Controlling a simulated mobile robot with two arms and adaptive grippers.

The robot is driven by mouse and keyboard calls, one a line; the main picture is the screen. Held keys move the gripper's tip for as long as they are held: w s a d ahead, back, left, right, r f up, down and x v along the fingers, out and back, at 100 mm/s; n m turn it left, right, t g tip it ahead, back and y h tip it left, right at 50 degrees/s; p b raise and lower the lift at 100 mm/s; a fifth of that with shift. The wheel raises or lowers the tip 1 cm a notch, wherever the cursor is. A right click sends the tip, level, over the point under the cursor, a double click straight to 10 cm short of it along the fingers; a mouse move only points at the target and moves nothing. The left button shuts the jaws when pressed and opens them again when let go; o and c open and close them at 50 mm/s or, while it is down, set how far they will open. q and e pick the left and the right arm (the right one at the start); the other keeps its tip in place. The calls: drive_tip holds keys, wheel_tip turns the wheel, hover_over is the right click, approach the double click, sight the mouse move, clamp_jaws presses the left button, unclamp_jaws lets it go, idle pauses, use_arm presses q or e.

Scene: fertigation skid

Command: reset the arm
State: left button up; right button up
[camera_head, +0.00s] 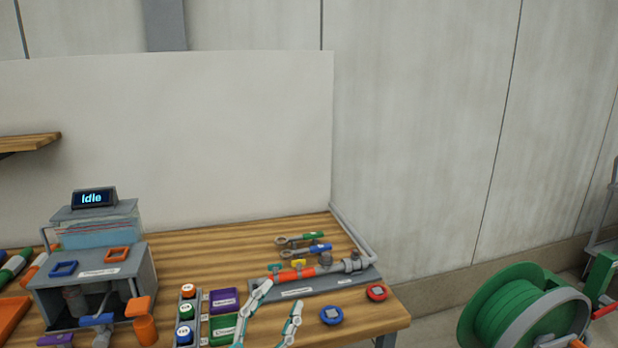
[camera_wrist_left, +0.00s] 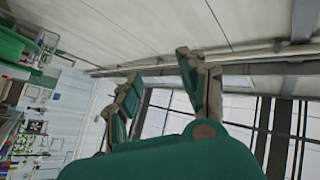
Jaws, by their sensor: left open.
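My left gripper (camera_head: 272,318) shows at the bottom middle of the head view. Its two light fingers with green pads are spread apart with nothing between them. They appear in front of the front part of the wooden workbench (camera_head: 250,243), near the pipe assembly; how far above the bench they are I cannot tell. In the left wrist view the same gripper (camera_wrist_left: 158,88) is open and empty, with wall and window frames beyond it. My right gripper is in neither view.
A grey skid (camera_head: 148,270) with a screen (camera_head: 94,198) reading "Idle" stands at left. Purple (camera_head: 224,300) and green boxes, a pipe assembly (camera_head: 300,276), a blue round part (camera_head: 331,315) and a red round part (camera_head: 376,292) lie around the gripper. A green hose reel (camera_head: 507,305) stands at right.

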use_arm(q)
drive_tip(key=s+a+f+n+g+y, duration=0.3)
drive_tip(key=a+f+n+g+y, duration=0.25)
drive_tip(key=f, duration=0.45)
drive_tip(key=s+a+f+n+g+y, duration=0.2)
drive_tip(key=s+a+f+n+y, duration=0.15)
drive_tip(key=a+f+y, duration=0.45)
drive_tip(key=s+a+f+g+h, duration=0.25)
drive_tip(key=s+f+g, duration=0.65)
drive_tip(key=s+f, duration=0.6)
drive_tip(key=s+f+g, duration=0.2)
drive_tip(key=s+f, duration=0.1)
drive_tip(key=f, duration=2.1)
drive_tip(key=s+a+f, duration=0.2)
drive_tip(key=s+f, duration=1.4)
drive_tip(key=s, duration=0.1)
drive_tip(key=shift+s+a+f+g, duration=0.15)
drive_tip(key=shift+a+f+g, duration=0.15)
drive_tip(key=shift+g, duration=0.15)
